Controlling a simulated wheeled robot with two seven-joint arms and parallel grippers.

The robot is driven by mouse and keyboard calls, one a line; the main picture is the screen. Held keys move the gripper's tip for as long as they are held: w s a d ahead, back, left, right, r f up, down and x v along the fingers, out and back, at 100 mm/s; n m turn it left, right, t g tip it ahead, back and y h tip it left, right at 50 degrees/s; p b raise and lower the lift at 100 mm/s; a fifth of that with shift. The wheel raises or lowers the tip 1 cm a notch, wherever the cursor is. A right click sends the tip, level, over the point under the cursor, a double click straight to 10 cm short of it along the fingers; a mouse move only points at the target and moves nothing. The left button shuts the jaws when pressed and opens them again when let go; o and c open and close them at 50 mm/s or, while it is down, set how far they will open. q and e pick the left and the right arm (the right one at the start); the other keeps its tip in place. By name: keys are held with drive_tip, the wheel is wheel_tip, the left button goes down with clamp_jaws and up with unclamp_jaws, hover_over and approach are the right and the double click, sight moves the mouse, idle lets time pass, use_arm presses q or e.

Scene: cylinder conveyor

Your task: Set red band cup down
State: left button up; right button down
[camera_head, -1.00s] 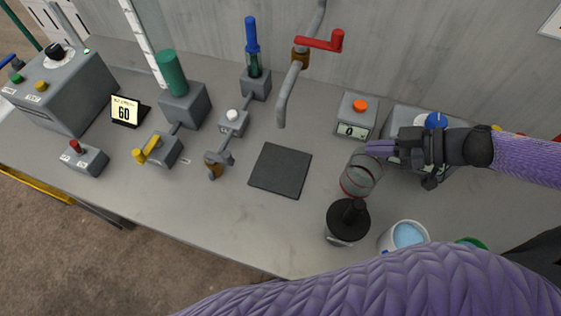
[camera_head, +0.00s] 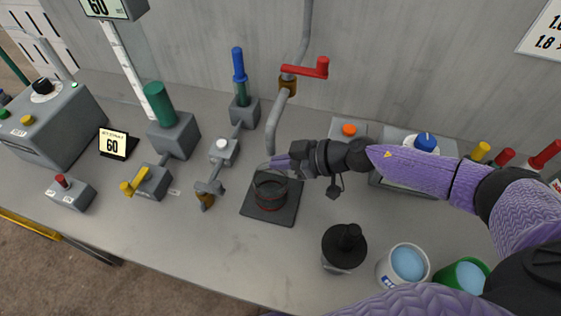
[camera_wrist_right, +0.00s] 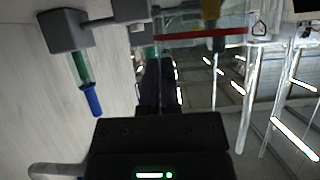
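The red band cup (camera_head: 270,194) is a clear glass cup with dark red bands. In the head view it stands roughly upright over the dark square mat (camera_head: 287,211); I cannot tell whether its base touches the mat. My right gripper (camera_head: 277,163) is at the cup's rim, its fingers close together on the cup's wall. In the right wrist view the fingers (camera_wrist_right: 158,85) point at the clear glass, and a red band (camera_wrist_right: 200,34) crosses near the top. My left gripper is out of view.
A bent grey spout with a red crank (camera_head: 310,70) rises behind the mat. A black-lidded jar (camera_head: 343,249), a white cup of blue liquid (camera_head: 405,266) and a green cup (camera_head: 463,277) stand at front right. A small clamp stand (camera_head: 207,192) is left of the mat.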

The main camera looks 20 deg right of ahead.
drive_tip(key=c, duration=0.8)
unclamp_jaws()
drive_tip(key=shift+c, duration=0.2)
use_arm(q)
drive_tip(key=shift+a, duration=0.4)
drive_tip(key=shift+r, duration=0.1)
use_arm(e)
drive_tip(key=shift+r, duration=0.1)
use_arm(q)
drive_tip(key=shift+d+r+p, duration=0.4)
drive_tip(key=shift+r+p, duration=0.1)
drive_tip(key=shift+p, duration=0.05)
use_arm(e)
drive_tip(key=v, duration=1.2)
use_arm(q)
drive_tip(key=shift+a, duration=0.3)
